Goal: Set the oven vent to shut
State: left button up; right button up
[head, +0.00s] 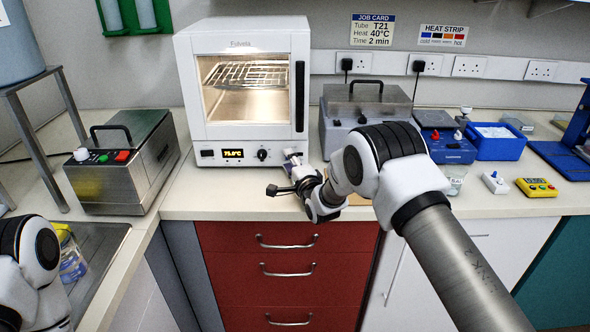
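The oven (188,75) is a white box on the bench with a lit glass door, which is shut, and a wire rack inside. Its front panel has a black switch, a lit yellow display and a round black knob (262,154). My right gripper (281,174) is just in front of the oven's lower right corner, its fingers spread apart, with nothing seen between them. A small pale part shows at that corner by the upper finger. I cannot tell whether it is the vent control or whether I touch it. My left arm shows at the lower left edge; its gripper is out of view.
A steel bath with a black handle (125,165) stands left of the oven. A grey lidded device (340,125) stands close on its right. A blue tray (497,146), a yellow timer (537,187) and other small items are further right. Red drawers (290,246) are below.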

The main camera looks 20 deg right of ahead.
jog(key=s, duration=0.7)
jog(key=s+d, duration=0.1)
jog(key=s, duration=0.3)
jog(key=shift+s, duration=0.1)
